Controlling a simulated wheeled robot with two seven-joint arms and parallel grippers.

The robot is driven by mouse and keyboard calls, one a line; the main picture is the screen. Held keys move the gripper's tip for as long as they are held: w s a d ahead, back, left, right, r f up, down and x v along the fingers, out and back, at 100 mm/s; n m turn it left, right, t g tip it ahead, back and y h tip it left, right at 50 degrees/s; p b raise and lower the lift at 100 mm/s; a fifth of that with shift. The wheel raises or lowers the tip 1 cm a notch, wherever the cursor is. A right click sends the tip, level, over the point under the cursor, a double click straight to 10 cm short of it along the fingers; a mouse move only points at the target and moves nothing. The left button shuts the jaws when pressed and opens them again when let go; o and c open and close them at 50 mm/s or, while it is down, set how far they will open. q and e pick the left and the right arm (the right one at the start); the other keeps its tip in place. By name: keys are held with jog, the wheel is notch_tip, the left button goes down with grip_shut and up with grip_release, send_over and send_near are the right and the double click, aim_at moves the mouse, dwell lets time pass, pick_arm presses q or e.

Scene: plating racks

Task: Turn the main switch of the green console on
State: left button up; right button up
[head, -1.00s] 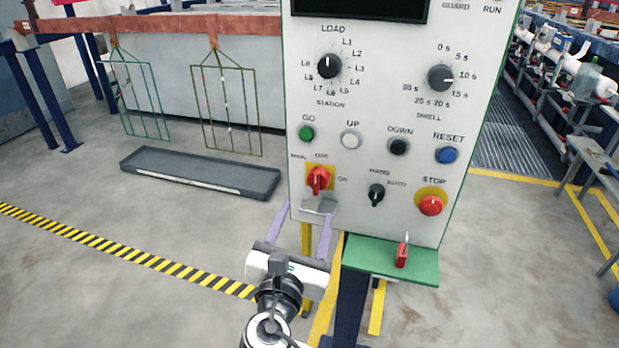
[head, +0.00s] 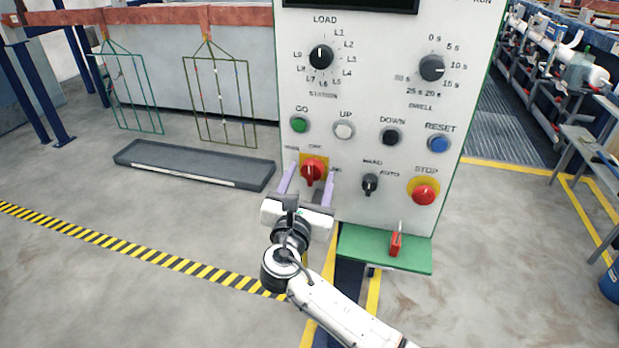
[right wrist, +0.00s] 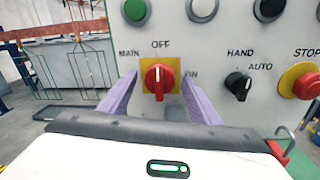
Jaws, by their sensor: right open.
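The main switch (head: 313,170) is a red rotary knob on a yellow plate, at the lower left of the green-edged console's pale face (head: 385,60). In the right wrist view the knob (right wrist: 158,78) stands upright, its white mark towards OFF; ON is to its right. My right gripper (head: 308,180) is open, its two lilac fingers reaching towards the panel on either side of the knob. Gaps show between fingers and knob in the right wrist view; whether the tips touch the panel cannot be told. A grey metal piece below the knob is partly hidden. My left gripper is out of view.
The mode selector (head: 370,184) and red STOP button (head: 424,191) are right of the switch. A red padlock (head: 395,244) stands on the green shelf (head: 360,246) below. A dark tray (head: 190,166) and hanging wire racks (head: 220,100) are at left.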

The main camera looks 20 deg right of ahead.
jog(key=c, duration=1.1)
jog(key=shift+o, duration=0.2)
jog(key=shift+f, duration=0.1)
